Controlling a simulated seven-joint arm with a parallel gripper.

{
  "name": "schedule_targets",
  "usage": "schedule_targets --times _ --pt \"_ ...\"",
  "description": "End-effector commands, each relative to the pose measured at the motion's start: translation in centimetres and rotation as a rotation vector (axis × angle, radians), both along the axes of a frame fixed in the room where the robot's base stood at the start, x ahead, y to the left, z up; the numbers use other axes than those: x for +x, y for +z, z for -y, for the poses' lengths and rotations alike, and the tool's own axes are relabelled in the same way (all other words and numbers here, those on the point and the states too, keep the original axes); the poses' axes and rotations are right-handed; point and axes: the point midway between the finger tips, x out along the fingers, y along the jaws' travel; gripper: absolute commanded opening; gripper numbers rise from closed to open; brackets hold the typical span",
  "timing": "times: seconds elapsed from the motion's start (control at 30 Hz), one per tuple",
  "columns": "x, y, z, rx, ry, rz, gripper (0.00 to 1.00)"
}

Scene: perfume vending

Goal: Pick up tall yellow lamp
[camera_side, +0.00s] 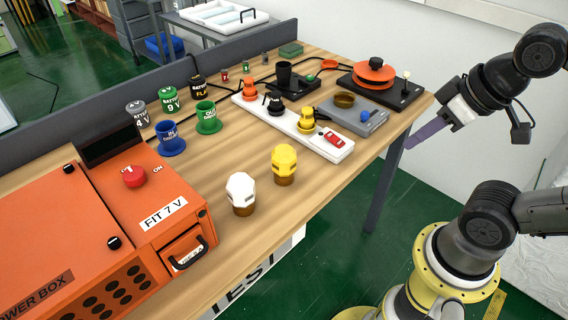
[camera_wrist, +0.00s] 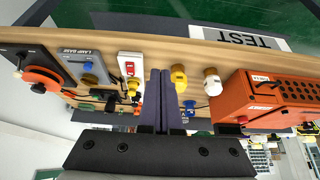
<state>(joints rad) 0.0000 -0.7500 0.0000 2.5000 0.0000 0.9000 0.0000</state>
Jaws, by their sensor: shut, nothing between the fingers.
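The yellow lamp (camera_side: 284,160) stands upright on the wooden table near its front edge, on a brown base. In the wrist view the yellow lamp (camera_wrist: 179,76) shows just right of my fingertips. A white lamp (camera_side: 240,189) of similar shape stands beside it; it also shows in the wrist view (camera_wrist: 212,80). My gripper (camera_side: 411,141) is beyond the table's right edge, clear of the lamps. Its purple fingers also show in the wrist view (camera_wrist: 161,72); they are together and hold nothing.
An orange power box (camera_side: 150,205) fills the table's left front. Blue (camera_side: 170,139) and green (camera_side: 208,119) holders stand behind the lamps. A white strip (camera_side: 330,147) with coloured parts and a grey lamp-base box (camera_side: 372,120) lie to the right. Bare wood surrounds the lamps.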

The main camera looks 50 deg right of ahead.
Motion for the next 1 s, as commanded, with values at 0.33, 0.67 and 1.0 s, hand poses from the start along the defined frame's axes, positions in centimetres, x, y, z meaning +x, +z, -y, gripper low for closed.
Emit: schedule_targets --times 0.33,0.67,1.0 --pt "0.00 0.00 0.00 0.000 0.000 0.000 0.27" --pt "0.00 0.00 0.00 0.000 0.000 0.000 0.86" --pt "0.00 0.01 0.00 -0.005 0.010 0.000 1.00"
